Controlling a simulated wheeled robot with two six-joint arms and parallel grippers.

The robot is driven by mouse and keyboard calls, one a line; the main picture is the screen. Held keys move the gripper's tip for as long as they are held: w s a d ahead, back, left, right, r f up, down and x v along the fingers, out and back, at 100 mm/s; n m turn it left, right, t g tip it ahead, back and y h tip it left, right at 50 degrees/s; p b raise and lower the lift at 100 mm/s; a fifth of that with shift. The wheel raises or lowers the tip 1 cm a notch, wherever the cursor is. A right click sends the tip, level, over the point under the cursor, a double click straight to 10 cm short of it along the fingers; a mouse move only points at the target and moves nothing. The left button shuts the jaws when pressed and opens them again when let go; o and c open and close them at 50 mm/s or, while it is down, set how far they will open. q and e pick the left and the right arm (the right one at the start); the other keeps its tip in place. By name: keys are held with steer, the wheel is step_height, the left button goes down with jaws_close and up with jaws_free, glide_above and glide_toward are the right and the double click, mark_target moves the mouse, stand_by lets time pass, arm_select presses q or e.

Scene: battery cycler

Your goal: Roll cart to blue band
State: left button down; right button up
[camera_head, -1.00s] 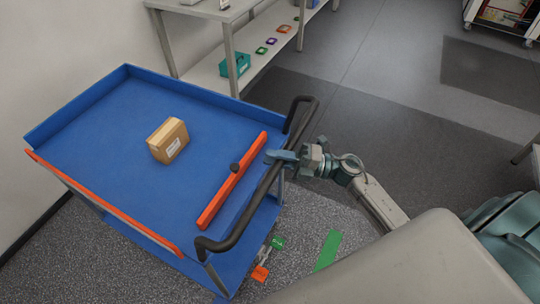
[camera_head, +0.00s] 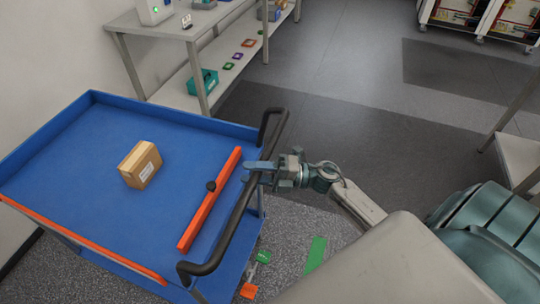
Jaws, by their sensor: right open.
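The blue cart (camera_head: 80,150) stands at the left, with a shallow tray top and orange edging along its near side. A black bar handle (camera_head: 226,228) runs along its right end. My right gripper (camera_head: 256,168) is at the handle's middle, with its fingers at the bar and open. Whether they touch the bar, I cannot tell. A cardboard box (camera_head: 138,166) with a white label sits on the tray, and an orange bar (camera_head: 208,203) with a black knob lies near the handle. My left gripper is not in view. I see no blue band on the floor.
A grey bench (camera_head: 180,24) with a lower shelf stands behind the cart, close to its far edge. A green strip (camera_head: 316,253) lies on the speckled floor right of the cart. Dark open floor (camera_head: 340,125) spreads behind. A table (camera_head: 520,155) stands at the right edge.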

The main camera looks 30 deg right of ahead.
steer(key=b+v, duration=0.3)
steer(key=v, duration=0.7)
steer(key=shift+f, duration=0.2)
steer(key=shift+d, duration=0.1)
